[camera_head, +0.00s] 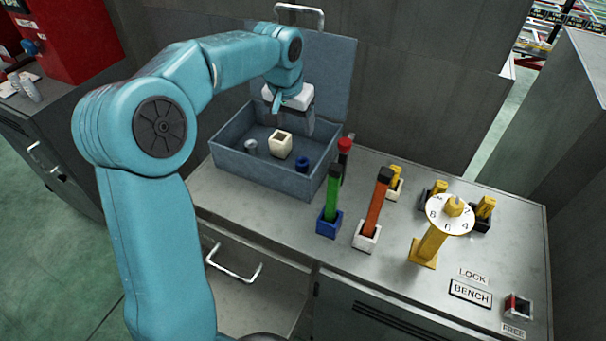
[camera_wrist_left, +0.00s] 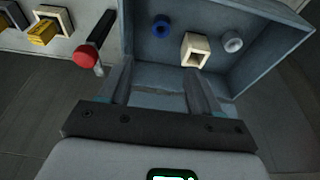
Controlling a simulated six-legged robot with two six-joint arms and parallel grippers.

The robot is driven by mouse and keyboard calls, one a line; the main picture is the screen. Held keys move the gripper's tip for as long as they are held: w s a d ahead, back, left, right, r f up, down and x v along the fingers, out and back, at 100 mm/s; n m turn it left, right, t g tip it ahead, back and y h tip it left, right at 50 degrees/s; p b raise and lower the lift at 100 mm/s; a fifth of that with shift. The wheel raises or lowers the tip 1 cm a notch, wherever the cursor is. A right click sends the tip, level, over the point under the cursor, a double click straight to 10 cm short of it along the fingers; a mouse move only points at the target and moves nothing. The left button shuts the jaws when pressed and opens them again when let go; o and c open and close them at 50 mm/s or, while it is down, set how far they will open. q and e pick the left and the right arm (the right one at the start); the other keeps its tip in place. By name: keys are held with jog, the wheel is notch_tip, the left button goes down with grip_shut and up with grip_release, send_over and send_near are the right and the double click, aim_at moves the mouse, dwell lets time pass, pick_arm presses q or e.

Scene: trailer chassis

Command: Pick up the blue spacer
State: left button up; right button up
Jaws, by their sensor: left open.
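The blue spacer (camera_head: 302,163) is a small dark blue ring on the floor of the open grey-blue box (camera_head: 268,169), near its right front corner. In the left wrist view the blue spacer (camera_wrist_left: 161,26) lies beyond the fingertips, with its hole visible. My left gripper (camera_head: 297,118) is above the back part of the box, pointing down. In the left wrist view its two fingers (camera_wrist_left: 159,75) are apart with nothing between them. The spacer is clear of the fingers. My right gripper is not in view.
A cream square spacer (camera_head: 280,143) and a grey round spacer (camera_head: 250,147) share the box. The lid (camera_head: 335,75) stands open behind.

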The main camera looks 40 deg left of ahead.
pick_arm(q)
jog(key=f, duration=0.1)
jog(key=p, duration=0.1)
send_near(301, 160)
jog(key=shift+w+d+f, duration=0.15)
jog(key=shift+d+f, duration=0.15)
jog(key=shift+f, duration=1.1)
jog(key=p+x, duration=0.1)
jog(key=x, duration=0.3)
jog(key=shift+f, duration=0.75)
grip_shut()
